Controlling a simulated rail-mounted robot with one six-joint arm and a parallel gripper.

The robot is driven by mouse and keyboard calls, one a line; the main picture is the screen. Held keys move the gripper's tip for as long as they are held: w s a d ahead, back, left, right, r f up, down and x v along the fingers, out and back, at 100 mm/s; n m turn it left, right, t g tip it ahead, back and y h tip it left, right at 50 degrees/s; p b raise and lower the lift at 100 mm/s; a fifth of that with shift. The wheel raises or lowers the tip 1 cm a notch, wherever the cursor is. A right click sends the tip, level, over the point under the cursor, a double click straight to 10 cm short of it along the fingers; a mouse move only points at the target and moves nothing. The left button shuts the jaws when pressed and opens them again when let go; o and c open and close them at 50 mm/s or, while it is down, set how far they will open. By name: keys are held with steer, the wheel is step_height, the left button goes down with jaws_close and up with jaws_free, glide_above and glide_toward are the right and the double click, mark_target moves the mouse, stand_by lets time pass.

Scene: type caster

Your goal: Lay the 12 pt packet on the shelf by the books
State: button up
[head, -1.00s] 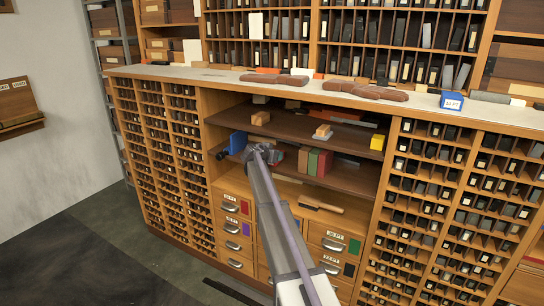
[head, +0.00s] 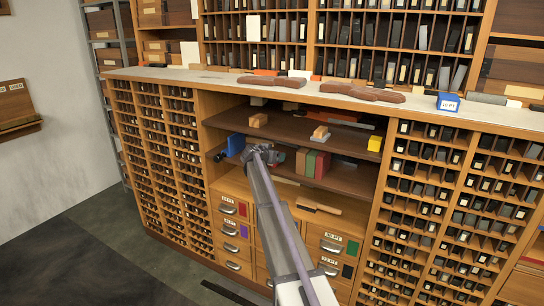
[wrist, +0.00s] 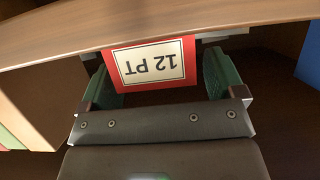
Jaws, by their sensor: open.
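The 12 pt packet (wrist: 152,62) is red with a white label that reads upside down in the wrist view. It meets the shelf board (wrist: 120,22), which runs across the top of that view, so it appears to rest on the shelf. My gripper (wrist: 160,85) is open with one green-padded finger on each side of the packet; a small gap shows on the right. In the head view my gripper (head: 258,152) is in the middle bay at the lower shelf, left of the books (head: 317,163). The packet cannot be made out there.
A blue bookend-like piece (head: 235,144) stands left of my gripper; a blue surface (wrist: 309,60) shows at the wrist view's right. A pale block, probably a book (wrist: 38,95), is close at left. The upper shelf (head: 285,122) is overhead. Drawers (head: 230,222) are below.

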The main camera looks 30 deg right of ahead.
steer(key=p+v, duration=0.4)
steer(key=v, duration=0.6)
steer(key=shift+s+a+r, duration=0.15)
steer(key=shift+s+a, duration=0.05)
steer(key=shift+a, duration=0.1)
steer(key=s+a+f+n+g+y+p, duration=0.1)
steer(key=s+a+f+n+g+y, duration=0.2)
steer(key=s, duration=0.6)
steer(key=s+a+f+n+g+y+p, duration=0.1)
steer(key=s+a+f+n+g, duration=0.1)
steer(key=s+a, duration=0.5)
steer(key=s+a+r+n+g+y+p, duration=0.1)
steer(key=s+a+r+n+y+p, duration=0.1)
steer(key=s+a, duration=0.7)
steer(key=s+a+r+n+g+y+p, duration=0.1)
steer(key=s+a+n+y+p, duration=0.3)
steer(key=s+a, duration=0.5)
steer(key=s+r+y+p, duration=0.1)
steer(key=s+p, duration=0.1)
steer(key=s, duration=0.6)
steer(key=shift+s+r, duration=0.15)
steer(key=shift+s, duration=0.15)
